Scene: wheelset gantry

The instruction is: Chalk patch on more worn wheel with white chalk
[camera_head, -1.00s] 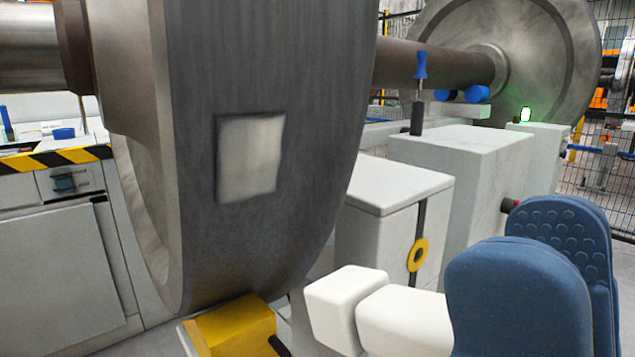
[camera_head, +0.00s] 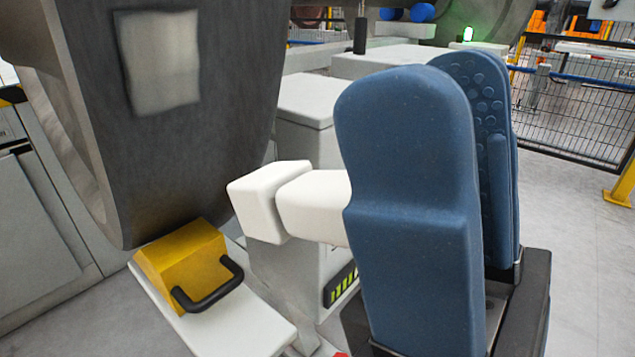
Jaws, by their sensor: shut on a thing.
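The near wheel (camera_head: 215,125) stands at the left, with a pale, roughly square patch (camera_head: 160,62) on its dark tread. The far wheel (camera_head: 500,18) shows only in part at the top. My gripper (camera_head: 438,85), with two blue padded fingers, stands upright right of the near wheel. It is shut on the white chalk (camera_head: 315,207), a blocky white piece that sticks out to the left toward the wheel. The chalk's end is below and right of the patch and looks apart from it. The chalk's held part is hidden behind the near finger.
A yellow chock (camera_head: 182,262) with a black handle sits under the near wheel on a white plate (camera_head: 235,325). Pale grey blocks (camera_head: 308,98) stand behind the chalk. A mesh fence (camera_head: 575,115) is at the right, with bare floor before it.

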